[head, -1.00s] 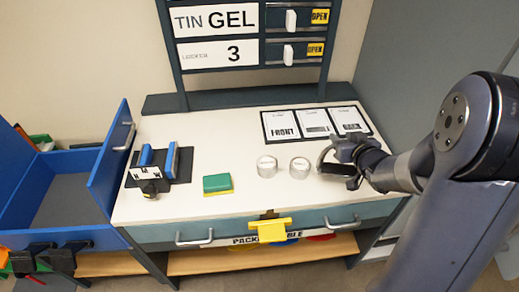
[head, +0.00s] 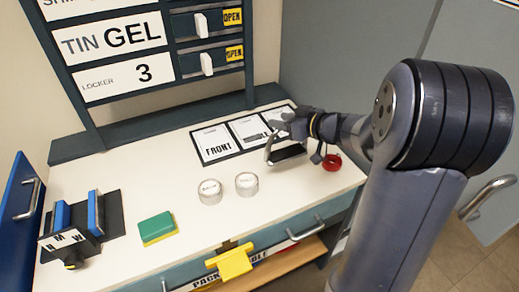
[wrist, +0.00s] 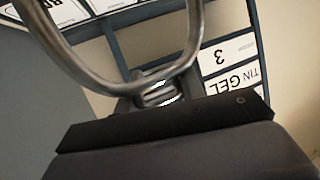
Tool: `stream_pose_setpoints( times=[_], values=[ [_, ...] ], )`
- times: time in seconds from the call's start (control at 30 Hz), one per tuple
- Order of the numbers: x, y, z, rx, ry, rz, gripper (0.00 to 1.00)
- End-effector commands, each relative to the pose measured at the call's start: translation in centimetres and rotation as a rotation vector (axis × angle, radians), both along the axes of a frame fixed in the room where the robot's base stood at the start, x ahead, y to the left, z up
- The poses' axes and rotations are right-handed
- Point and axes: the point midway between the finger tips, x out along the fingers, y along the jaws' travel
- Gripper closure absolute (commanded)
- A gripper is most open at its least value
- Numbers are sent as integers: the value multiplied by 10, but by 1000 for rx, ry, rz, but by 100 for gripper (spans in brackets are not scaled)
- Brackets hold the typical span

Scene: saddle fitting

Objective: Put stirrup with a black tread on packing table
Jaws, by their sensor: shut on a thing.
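My gripper (head: 298,125) is shut on the stirrup (head: 269,152), a pale metal loop with a dark tread. In the head view they overlap the back right of the white-topped packing table (head: 300,195), by the framed cards. I cannot tell whether the stirrup touches the top. In the wrist view the stirrup's metal arch (wrist: 112,78) fills the upper left, close to the camera. The gripper's fingertips are partly hidden by the arm and stirrup.
Two round clear-sided tins (head: 209,192) and a green and yellow sponge (head: 157,228) stand on the table. Framed cards (head: 216,144) lie at the back. A red round item (head: 332,162) is near the right edge. A blue-padded stand (head: 80,225) is at left. The front right top is clear.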

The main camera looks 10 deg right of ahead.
Motion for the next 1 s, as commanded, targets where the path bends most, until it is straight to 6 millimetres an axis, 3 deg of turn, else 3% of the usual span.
stream_pose_setpoints(
  times=[0.1,0.53,0.97,1.0],
  values=[
    [0,0,-29,2,4,0,100],
    [0,0,-81,1,2,-1,100],
    [0,0,-88,0,0,0,100],
    [0,0,-88,-1,1,0,60]
  ],
)
